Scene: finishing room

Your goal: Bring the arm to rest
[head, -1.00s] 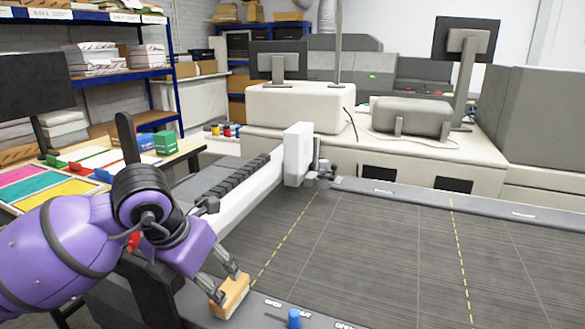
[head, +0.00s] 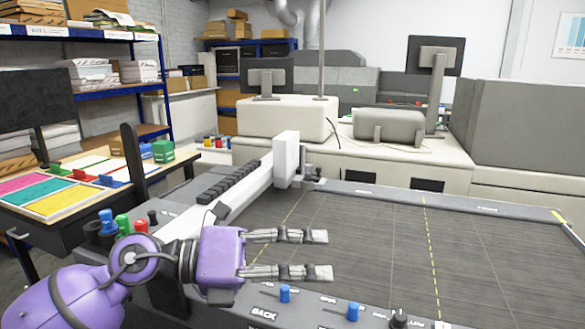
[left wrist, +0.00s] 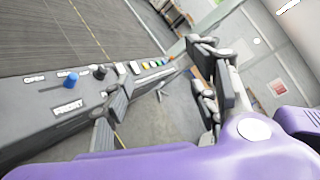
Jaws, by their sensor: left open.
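My left arm, purple with a dark wrist, comes in from the left in the head view. My left gripper (head: 326,254) is open and empty, its two grey fingers pointing right, apart from each other. It is over the near left part of the machine's dark bed (head: 375,240), by the front control strip. In the left wrist view the fingers (left wrist: 160,85) stand spread with nothing between them, beside the control strip. My right gripper is not in view.
The front strip carries a blue knob (head: 353,312) and a black knob (head: 398,319). A white gantry (head: 288,155) crosses the bed's left side. Left is a table with coloured panels (head: 58,201). The bed's middle is clear.

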